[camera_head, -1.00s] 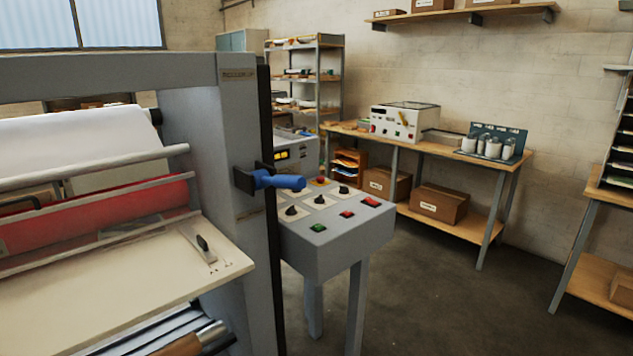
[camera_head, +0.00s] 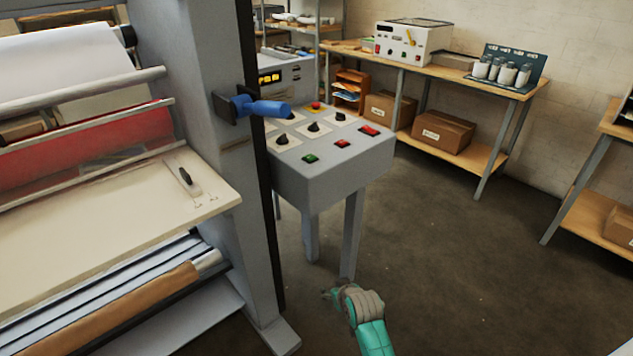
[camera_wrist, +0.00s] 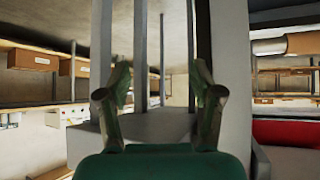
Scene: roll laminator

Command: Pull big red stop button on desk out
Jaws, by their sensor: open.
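The big red stop button (camera_head: 315,105) is a small red knob with yellow around its base, at the back of the grey sloped control desk (camera_head: 320,181). My gripper (camera_head: 329,293) is low at the bottom middle of the head view, in front of the desk legs and well below the desk top, apart from the button. In the wrist view my gripper (camera_wrist: 158,95) is open and empty, with its two fingers wide apart. That view looks upside down and shows the desk's grey body (camera_wrist: 155,127) between the fingers. I cannot make out the button there.
A blue handle (camera_head: 262,107) sticks out from the laminator frame (camera_head: 190,60), close to the desk's left side. Black knobs, a green button (camera_head: 311,158) and red buttons (camera_head: 370,130) share the desk top. A workbench (camera_head: 440,70) stands behind. The floor right of the desk is clear.

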